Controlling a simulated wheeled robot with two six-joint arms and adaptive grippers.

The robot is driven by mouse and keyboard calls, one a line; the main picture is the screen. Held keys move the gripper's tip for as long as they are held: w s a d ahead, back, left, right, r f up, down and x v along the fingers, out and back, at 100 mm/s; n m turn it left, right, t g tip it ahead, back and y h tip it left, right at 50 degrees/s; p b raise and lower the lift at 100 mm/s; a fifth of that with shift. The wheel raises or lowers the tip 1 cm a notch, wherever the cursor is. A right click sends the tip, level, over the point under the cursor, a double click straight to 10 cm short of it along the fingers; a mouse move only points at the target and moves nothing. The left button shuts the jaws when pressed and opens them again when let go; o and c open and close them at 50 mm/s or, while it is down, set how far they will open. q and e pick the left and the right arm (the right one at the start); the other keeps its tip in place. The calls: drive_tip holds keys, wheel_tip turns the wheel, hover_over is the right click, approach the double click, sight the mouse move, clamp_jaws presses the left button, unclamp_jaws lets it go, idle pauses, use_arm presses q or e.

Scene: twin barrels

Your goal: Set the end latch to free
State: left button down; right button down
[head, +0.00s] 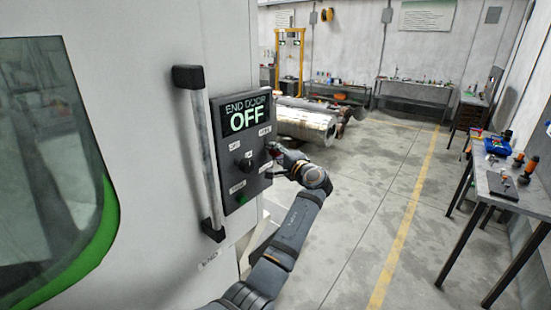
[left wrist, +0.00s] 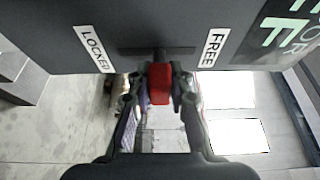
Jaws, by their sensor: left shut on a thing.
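The control panel (head: 240,155) on the machine's side has a display (head: 246,115) reading "END DOOR OFF". The end latch (left wrist: 160,84) has a red handle, seen in the left wrist view between the "LOCKED" label (left wrist: 93,50) and the "FREE" label (left wrist: 213,47). It stands near the middle of its dark slot, at neither label. My left gripper (head: 274,161) is at the panel's right edge, where it mostly hides the latch. In the left wrist view its fingers (left wrist: 160,95) are shut on the red handle from both sides. My right gripper is not in view.
A black knob (head: 244,164) and a green button (head: 242,198) sit on the panel left of my gripper. A vertical grab bar (head: 201,150) stands out left of the panel. A workbench (head: 510,190) with tools is far right. The floor between is clear.

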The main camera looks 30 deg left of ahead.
sight(269, 137)
use_arm(q)
wheel_tip(269, 137, up, 3)
drive_tip(key=shift+f+p, duration=0.1)
drive_tip(key=shift+p, duration=0.2)
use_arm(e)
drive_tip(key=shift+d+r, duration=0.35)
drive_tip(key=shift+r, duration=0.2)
use_arm(q)
drive_tip(key=c, duration=1.2)
unclamp_jaws()
drive_tip(key=shift+d+r, duration=0.1)
drive_tip(key=shift+r, duration=0.1)
drive_tip(key=shift+s+d+f, duration=0.1)
drive_tip(key=shift+d, duration=0.1)
drive_tip(key=v, duration=0.7)
